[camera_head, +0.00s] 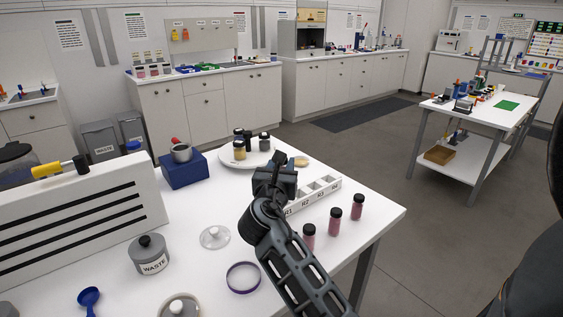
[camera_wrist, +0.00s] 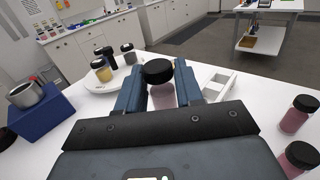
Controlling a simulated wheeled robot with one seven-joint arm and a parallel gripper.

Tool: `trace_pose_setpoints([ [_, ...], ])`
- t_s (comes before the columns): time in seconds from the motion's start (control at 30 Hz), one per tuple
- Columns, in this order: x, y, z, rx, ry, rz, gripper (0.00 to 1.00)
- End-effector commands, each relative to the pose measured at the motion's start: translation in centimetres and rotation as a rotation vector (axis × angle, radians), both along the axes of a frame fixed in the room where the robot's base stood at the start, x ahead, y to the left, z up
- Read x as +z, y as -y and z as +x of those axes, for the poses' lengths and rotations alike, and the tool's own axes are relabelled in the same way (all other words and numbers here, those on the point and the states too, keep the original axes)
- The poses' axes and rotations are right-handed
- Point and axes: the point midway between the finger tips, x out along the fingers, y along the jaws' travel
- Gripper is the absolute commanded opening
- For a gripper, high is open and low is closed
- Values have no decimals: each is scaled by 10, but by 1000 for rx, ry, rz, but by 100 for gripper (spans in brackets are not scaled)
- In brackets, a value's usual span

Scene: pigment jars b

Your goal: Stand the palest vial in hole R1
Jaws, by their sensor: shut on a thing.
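My gripper (camera_head: 276,172) is shut on a black-capped vial with pale pink contents. In the wrist view the held vial (camera_wrist: 162,95) stands between the two fingers (camera_wrist: 160,82), cap up. In the head view my gripper largely hides it. The white rack (camera_head: 325,190) with square holes labelled R1 to R4 lies just right of my gripper; my gripper and arm partly cover its R1 end. The rack also shows in the wrist view (camera_wrist: 222,84), right of the fingers. Three darker pink vials (camera_head: 309,236), (camera_head: 335,219), (camera_head: 357,207) stand in front of the rack.
A white plate (camera_head: 262,161) behind my gripper holds several jars. A blue block (camera_head: 184,172) with a metal cup stands left of it. A clear lid (camera_head: 215,237), a purple-rimmed ring (camera_head: 243,278) and a grey WASTE jar (camera_head: 149,256) lie nearer. The table's right corner is clear.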

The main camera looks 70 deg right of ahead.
Motion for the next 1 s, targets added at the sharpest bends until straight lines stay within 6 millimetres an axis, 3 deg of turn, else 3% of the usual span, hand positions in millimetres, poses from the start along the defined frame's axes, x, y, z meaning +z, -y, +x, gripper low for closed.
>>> trace_pose_setpoints([
  [0.2,-25,0,0,1,-2,1,7],
  [0.5,-45,0,0,2,-1,1,7],
  [1.0,-50,0,0,1,-1,0,7],
])
